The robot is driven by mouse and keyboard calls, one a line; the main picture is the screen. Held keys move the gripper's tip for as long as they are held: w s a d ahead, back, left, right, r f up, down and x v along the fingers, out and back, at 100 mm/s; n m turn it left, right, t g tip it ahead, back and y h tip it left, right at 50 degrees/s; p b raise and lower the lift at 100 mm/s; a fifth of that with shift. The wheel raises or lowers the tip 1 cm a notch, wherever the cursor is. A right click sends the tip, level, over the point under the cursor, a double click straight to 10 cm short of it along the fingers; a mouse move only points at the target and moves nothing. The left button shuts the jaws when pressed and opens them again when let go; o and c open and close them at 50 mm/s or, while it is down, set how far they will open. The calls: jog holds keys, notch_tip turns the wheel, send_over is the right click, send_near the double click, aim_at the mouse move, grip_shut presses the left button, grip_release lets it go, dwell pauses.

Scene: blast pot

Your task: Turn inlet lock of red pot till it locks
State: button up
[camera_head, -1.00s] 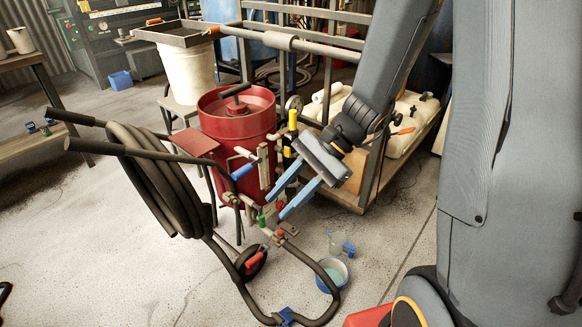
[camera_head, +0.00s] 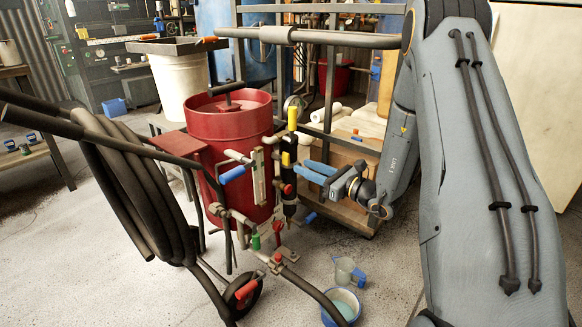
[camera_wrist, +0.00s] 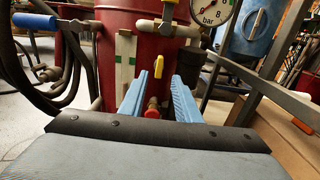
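The red pot (camera_head: 225,138) stands upright with pipes and valves on its right side. It fills the back of the wrist view (camera_wrist: 122,25). Beside it are a blue-handled lever (camera_head: 233,174), a yellow handle (camera_head: 292,118) and a red knob (camera_head: 288,189). I cannot tell which fitting is the inlet lock. My gripper (camera_head: 312,172) points left at this pipework, just right of it. In the wrist view its blue fingers are apart (camera_wrist: 157,92), with the red knob (camera_wrist: 152,108) showing between them and a yellow lever (camera_wrist: 158,66) just beyond. Contact is not clear.
A coiled black hose (camera_head: 125,190) and cart handles stand left of the pot. A measuring jug (camera_head: 345,272) and a blue bucket (camera_head: 341,308) sit on the floor in front. A metal frame cart (camera_head: 345,215) stands behind my gripper. A gauge (camera_wrist: 211,12) hangs near the pot.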

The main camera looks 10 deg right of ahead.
aim_at(289, 161)
jog(key=b+x, duration=0.1)
jog(key=x, duration=0.5)
jog(key=shift+w+a, duration=0.15)
jog(key=shift+a, duration=0.05)
grip_shut()
